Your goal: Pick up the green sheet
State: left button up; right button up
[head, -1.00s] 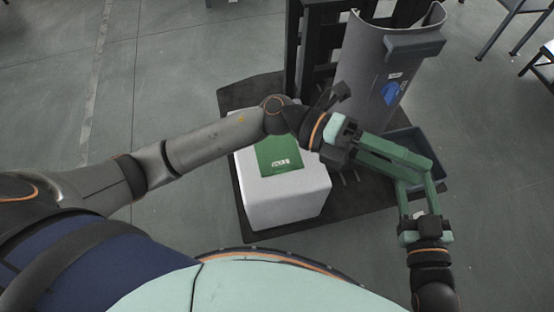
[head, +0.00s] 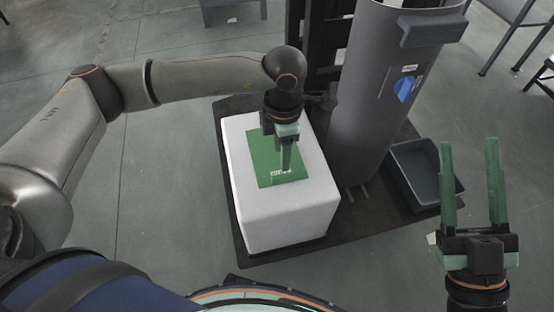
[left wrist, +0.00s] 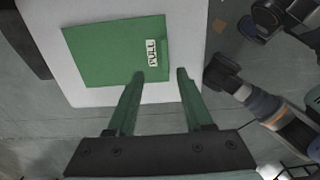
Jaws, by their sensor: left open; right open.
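The green sheet (head: 262,158) lies flat on top of a white block (head: 257,218). It carries a white label near its front edge. In the left wrist view the sheet (left wrist: 105,50) shows its label reading "PULL". My left gripper (head: 287,170) hangs over the sheet in the head view, pointing down. In the left wrist view its two fingers (left wrist: 159,75) are apart with nothing between them, close to the labelled edge. I cannot tell whether they touch the sheet. My right gripper (head: 468,150) is open and empty at the right, away from the sheet.
A tall grey curved column (head: 385,110) with a blue mark stands right behind the block. A dark grey bin (head: 425,172) sits beside it. All stand on a dark mat (head: 300,252). The floor at left is clear.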

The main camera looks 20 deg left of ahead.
aim_at(281, 175)
pick_arm(q)
notch_tip(281, 175, down, 3)
jog(key=shift+r, duration=0.15)
jog(key=shift+s+f+b, duration=0.15)
jog(key=shift+f+b, duration=0.2)
jog(key=shift+f, duration=0.1)
jog(key=shift+s+f, duration=0.15)
jog(key=shift+f, duration=0.45)
jog(key=shift+s+d+f+b, duration=0.15)
jog(key=shift+f+b, duration=0.4)
jog(key=shift+f, duration=1.05)
pick_arm(e)
jog(key=s+r+n+y, duration=0.1)
jog(key=s+n+y, duration=0.1)
jog(key=s+r+n+y, duration=0.1)
jog(key=y, duration=0.1)
jog(key=shift+s+a+r, duration=0.1)
jog(key=shift+a+r, duration=0.2)
pick_arm(q)
jog(key=shift+c, duration=0.3)
grip_shut()
